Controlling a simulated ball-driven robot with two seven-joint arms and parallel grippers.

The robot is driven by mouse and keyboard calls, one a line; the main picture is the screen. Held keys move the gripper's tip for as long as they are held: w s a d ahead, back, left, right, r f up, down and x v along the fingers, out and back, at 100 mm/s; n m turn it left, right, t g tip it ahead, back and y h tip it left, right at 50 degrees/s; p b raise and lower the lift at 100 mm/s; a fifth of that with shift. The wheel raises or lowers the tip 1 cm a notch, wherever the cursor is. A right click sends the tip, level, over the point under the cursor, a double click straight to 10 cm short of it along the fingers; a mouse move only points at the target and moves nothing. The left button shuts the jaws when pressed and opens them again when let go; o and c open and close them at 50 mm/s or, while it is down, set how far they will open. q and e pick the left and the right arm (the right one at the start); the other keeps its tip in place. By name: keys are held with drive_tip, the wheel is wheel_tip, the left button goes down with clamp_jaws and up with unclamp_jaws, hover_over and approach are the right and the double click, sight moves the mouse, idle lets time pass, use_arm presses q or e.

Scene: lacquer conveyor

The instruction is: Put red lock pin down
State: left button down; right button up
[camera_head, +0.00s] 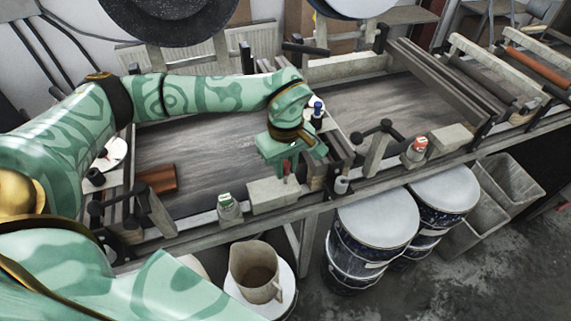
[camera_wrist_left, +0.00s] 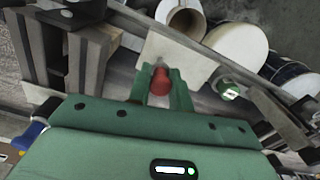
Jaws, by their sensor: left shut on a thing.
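My left gripper (camera_head: 288,158) is at the front edge of the conveyor, near its middle, with its fingers pointing down. It is shut on the red lock pin (camera_head: 287,168), of which only a small red part shows below the gripper body. In the left wrist view the pin's round red end (camera_wrist_left: 160,82) sits between the fingers of my left gripper (camera_wrist_left: 162,90). A pale grey block lies just beyond or below it; I cannot tell whether the pin touches that block. My right gripper is not in view.
The pale block (camera_head: 268,195) is on the conveyor's front rail. A blue-topped bottle (camera_head: 317,112) is close behind the gripper. A jug (camera_head: 256,272) and drums (camera_head: 376,225) stand below.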

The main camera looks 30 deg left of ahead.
sight(286, 163)
use_arm(q)
drive_tip(key=shift+f, duration=0.2)
drive_tip(key=c, duration=1.3)
unclamp_jaws()
drive_tip(key=shift+r, duration=0.1)
wheel_tip(286, 163, up, 12)
drive_tip(key=shift+r+p, duration=0.15)
drive_tip(key=shift+p, duration=0.35)
